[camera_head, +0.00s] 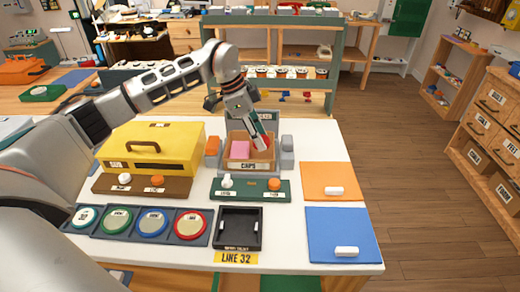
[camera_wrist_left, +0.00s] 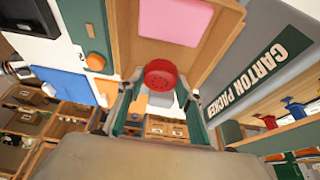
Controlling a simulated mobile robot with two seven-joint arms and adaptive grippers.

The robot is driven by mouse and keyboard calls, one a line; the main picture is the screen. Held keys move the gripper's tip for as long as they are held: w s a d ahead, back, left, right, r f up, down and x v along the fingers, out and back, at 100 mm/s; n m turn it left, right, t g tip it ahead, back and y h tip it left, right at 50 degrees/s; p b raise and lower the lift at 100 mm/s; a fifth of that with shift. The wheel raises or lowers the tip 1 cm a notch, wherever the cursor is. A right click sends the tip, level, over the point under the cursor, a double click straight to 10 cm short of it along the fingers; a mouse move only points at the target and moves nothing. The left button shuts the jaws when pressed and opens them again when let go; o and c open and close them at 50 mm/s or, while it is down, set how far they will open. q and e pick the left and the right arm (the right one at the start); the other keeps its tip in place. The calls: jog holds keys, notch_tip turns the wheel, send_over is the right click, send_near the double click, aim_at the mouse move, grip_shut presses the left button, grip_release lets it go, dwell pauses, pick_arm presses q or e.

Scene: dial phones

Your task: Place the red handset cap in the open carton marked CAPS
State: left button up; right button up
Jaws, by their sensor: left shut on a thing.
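The red handset cap (camera_head: 266,142) is round with small holes in its face. My left gripper (camera_head: 262,140) is shut on it and points down at the right part of the open carton (camera_head: 248,167). The carton is brown, with a small front label that is hard to read, and a pink block (camera_head: 239,149) lies in its left part. In the left wrist view the cap (camera_wrist_left: 160,75) sits between the fingertips of my left gripper (camera_wrist_left: 159,88), in front of the carton (camera_wrist_left: 205,60). Whether the cap touches the carton is unclear. My right gripper is out of view.
A grey frame stands around the carton, marked CARTON PACKER in the left wrist view (camera_wrist_left: 258,80). A yellow box (camera_head: 150,148) stands left. A green panel with knobs (camera_head: 250,190) lies in front. A black tray (camera_head: 239,228), orange mat (camera_head: 325,178) and blue mat (camera_head: 338,228) lie nearer and right.

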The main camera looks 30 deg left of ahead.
aim_at(260, 157)
pick_arm(q)
jog(key=shift+f, duration=2.4)
jog(key=shift+f, duration=0.1)
jog(key=o, duration=1)
jog(key=shift+c, duration=0.2)
jog(key=v, duration=1.2)
jog(key=shift+p, duration=0.35)
